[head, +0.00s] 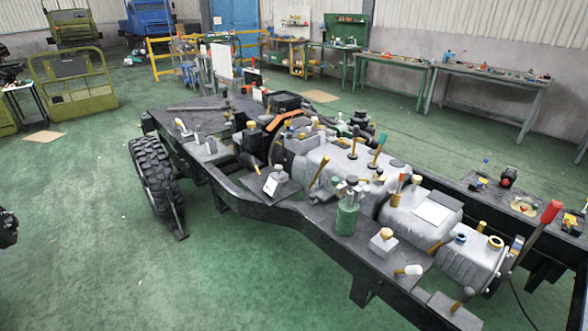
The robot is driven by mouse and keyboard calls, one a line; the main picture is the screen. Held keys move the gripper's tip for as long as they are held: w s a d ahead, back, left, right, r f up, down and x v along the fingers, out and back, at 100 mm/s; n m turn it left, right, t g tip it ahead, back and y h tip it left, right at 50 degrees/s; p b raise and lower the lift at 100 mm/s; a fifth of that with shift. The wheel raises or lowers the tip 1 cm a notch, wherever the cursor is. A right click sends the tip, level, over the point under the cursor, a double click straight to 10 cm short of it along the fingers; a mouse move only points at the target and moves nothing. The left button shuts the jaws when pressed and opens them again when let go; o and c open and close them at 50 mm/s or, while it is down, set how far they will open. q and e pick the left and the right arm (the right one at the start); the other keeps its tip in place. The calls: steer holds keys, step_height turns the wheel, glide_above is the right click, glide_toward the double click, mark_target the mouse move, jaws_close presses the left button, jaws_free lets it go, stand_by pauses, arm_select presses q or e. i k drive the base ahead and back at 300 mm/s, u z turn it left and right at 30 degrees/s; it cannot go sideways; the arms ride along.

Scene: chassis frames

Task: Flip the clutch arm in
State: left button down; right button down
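A long dark vehicle chassis (325,232) stands across the floor and carries a grey engine and gearbox assembly (335,170). Several small levers and handles stick up from it, including a yellow-handled lever (318,174) and a long red-handled lever (540,232) at the right. An orange curved part (287,121) lies near the middle. I cannot tell which of these parts is the clutch arm. A small dark part (6,228) shows at the left edge; it may belong to my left arm, and no fingers can be made out. My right gripper is not in view.
A black tyre (156,176) is at the chassis's left end. A green bottle-like part (347,215) stands on the near side. Workbenches (487,75) line the back wall. A green cab frame (75,90) stands at the back left. The green floor at the lower left is clear.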

mark_target(325, 159)
steer(key=u, duration=0.25)
steer(key=i, duration=0.95)
steer(key=z, duration=2.1)
